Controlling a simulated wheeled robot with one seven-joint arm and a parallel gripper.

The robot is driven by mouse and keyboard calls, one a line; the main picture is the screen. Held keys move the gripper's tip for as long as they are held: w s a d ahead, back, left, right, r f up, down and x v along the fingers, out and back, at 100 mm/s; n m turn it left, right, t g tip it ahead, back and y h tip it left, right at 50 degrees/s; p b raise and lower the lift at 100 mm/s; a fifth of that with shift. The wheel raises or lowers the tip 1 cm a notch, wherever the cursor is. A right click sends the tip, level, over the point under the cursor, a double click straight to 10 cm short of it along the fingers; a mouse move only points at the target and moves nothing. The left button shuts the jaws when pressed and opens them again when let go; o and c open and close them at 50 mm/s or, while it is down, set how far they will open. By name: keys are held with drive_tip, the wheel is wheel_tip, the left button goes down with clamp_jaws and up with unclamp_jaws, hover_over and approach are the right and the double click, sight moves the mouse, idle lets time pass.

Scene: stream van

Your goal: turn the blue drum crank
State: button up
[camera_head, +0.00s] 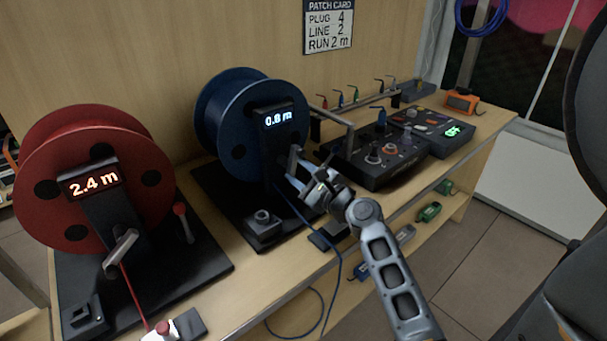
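The blue drum (213,112) stands upright on a black base (215,190) on the bench. Its black front post (274,145) carries a lit display (279,117) reading 0.8 m. The grey crank appears low on this post, where my gripper's fingers partly hide it. My gripper (297,172) is right at this spot, reaching in from the lower right. The fingers overlap the crank area, and I cannot tell whether they are closed on the crank or only beside it. A blue cable (337,262) runs down from the drum over the bench edge.
A red drum (90,150) with its own crank (121,247) and a 2.4 m display stands at the left. A black control panel (378,155) lies right of my gripper. A patch card (328,25) hangs above. A lower shelf (400,240) holds small items.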

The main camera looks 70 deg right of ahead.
drive_tip(key=shift+f+v, duration=0.25)
drive_tip(key=shift+v, duration=0.95)
drive_tip(key=shift+b+v, duration=0.55)
drive_tip(key=shift+v, duration=2.35)
drive_tip(key=shift+s+d+r, duration=0.1)
drive_tip(key=shift+d+r, duration=0.05)
drive_tip(key=shift+s, duration=0.1)
drive_tip(key=b+v, duration=0.2)
drive_tip(key=v, duration=0.5)
drive_tip(key=shift+s+a, duration=0.25)
drive_tip(key=shift+w, duration=0.1)
